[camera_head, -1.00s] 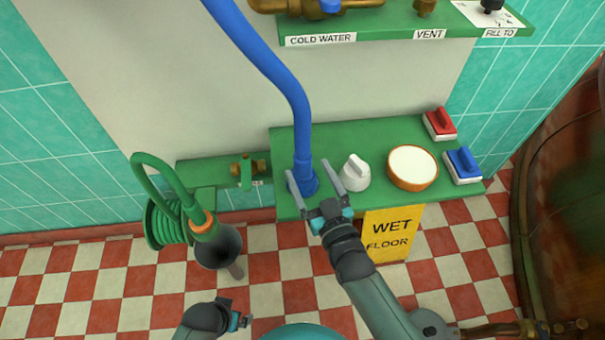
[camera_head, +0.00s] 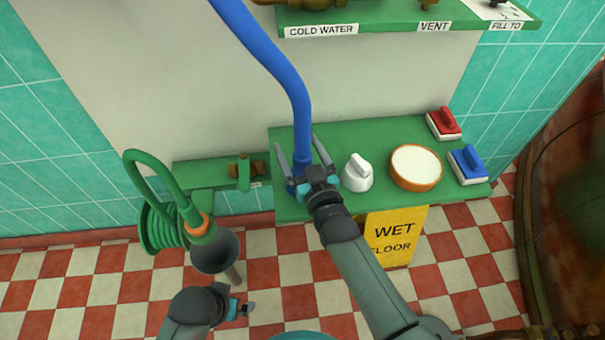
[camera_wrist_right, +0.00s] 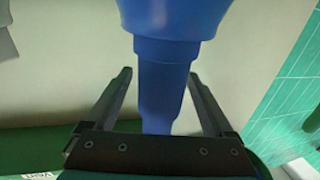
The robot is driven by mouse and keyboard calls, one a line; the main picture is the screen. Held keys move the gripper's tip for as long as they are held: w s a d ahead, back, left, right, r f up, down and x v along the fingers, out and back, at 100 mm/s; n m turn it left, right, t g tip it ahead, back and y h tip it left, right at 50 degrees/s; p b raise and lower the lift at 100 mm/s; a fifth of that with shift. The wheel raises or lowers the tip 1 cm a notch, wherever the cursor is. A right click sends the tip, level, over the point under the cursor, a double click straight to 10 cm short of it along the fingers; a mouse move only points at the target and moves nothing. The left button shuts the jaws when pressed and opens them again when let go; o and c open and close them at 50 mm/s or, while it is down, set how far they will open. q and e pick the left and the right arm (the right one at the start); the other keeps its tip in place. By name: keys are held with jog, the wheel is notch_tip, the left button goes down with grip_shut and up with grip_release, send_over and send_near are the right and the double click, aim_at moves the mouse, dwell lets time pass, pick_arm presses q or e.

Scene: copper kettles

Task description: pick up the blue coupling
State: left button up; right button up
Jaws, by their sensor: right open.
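The blue coupling (camera_head: 302,158) is at the lower end of the blue hose (camera_head: 266,65), upright over the green shelf (camera_head: 390,135). My right gripper (camera_head: 299,144) is open, with one finger on each side of the coupling; the gripper body hides its lower part. In the right wrist view the coupling (camera_wrist_right: 165,65) runs between the two fingers of the gripper (camera_wrist_right: 160,76), with a visible gap on each side. My left gripper (camera_head: 238,309) is low in the head view, away from the coupling; its jaws are too small to judge.
A white knobbed object (camera_head: 357,175) stands close to the right of my right gripper. Further right are a round orange-rimmed dish (camera_head: 416,167), a red-handled block (camera_head: 443,123) and a blue-handled block (camera_head: 468,164). A green hose with a dark funnel (camera_head: 215,252) is at left.

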pick_arm(q)
jog(key=shift+w+r, duration=0.1)
jog(key=shift+r, duration=0.1)
pick_arm(e)
jog(key=shift+w, duration=0.15)
jog(key=c, duration=1.2)
jog(key=shift+c, duration=0.8)
jog(key=shift+r, duration=0.1)
jog(key=shift+r, duration=0.4)
pick_arm(q)
jog(key=s+a+f+p, duration=0.4)
jog(key=s+f+p, duration=0.1)
jog(key=f, duration=0.4)
jog(key=shift+s+f+g+y, duration=0.25)
jog(key=shift+s+g+y, duration=0.05)
jog(key=shift+s, duration=0.25)
pick_arm(e)
notch_tip(320, 180, up, 9)
